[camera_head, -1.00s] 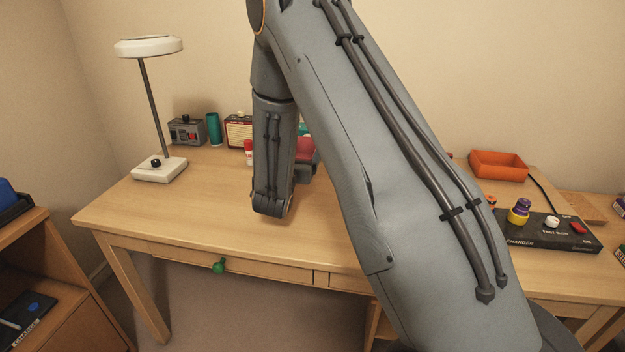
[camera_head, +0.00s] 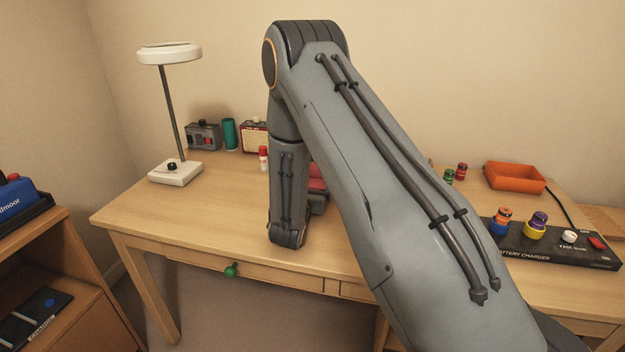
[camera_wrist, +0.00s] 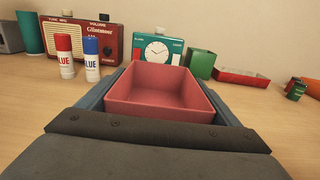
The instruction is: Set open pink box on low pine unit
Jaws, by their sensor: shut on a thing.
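The open pink box (camera_wrist: 162,102) is empty and upright in the wrist view, between the two fingers of my gripper (camera_wrist: 160,85). The gripper is shut on it. In the head view only a small part of the pink box (camera_head: 317,177) shows beside my arm, over the desk; my arm hides the rest. I cannot tell whether the box touches the desk. A low wooden unit (camera_head: 88,268) at the lower left, probably the pine unit, is cut off by the picture edge.
The desk (camera_head: 210,222) holds a white lamp (camera_head: 175,172), a red radio (camera_wrist: 85,42), glue sticks (camera_wrist: 64,55), a teal clock (camera_wrist: 158,48), an orange tray (camera_head: 515,178) and a battery charger (camera_head: 550,243). A blue object (camera_head: 22,200) stands on the low unit.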

